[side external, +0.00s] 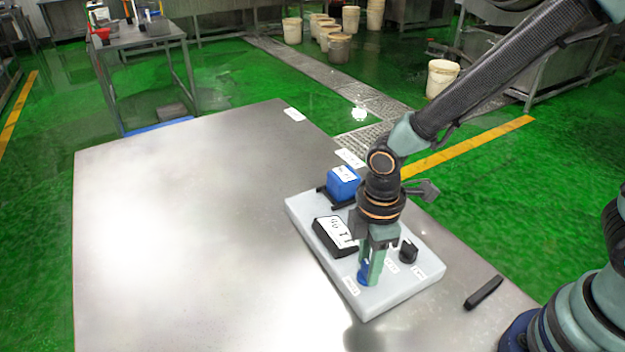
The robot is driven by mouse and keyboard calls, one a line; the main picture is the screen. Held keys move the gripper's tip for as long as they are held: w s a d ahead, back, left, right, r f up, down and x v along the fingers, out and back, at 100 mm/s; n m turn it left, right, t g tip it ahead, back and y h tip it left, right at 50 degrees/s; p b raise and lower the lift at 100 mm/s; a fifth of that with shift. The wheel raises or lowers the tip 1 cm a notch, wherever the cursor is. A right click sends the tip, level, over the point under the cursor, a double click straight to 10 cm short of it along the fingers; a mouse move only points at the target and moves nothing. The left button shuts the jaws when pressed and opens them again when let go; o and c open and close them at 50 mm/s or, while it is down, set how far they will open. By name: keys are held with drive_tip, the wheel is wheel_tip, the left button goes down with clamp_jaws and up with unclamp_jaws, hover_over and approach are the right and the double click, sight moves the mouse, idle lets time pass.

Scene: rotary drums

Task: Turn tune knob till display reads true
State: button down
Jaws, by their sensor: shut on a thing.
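A pale grey panel (385,299) lies on the metal table. On it stands a black display box (322,238) with a white face whose text I cannot read with certainty. My gripper (369,275) points down at the near part of the panel and is shut on a blue knob (362,272). The fingers hide part of this knob. A black knob (408,251) stands to the right of my gripper, apart from it. Small white labels (351,286) lie by the knobs; their words are too small to read.
A black bar (484,292) lies on the table to the right. The table (190,240) is clear on the left.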

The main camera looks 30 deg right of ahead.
sight(368, 265)
drive_tip(key=shift+m, duration=1.1)
drive_tip(key=shift+c, duration=2.2)
unclamp_jaws()
drive_tip(key=shift+r, duration=0.1)
wheel_tip(368, 265, up, 12)
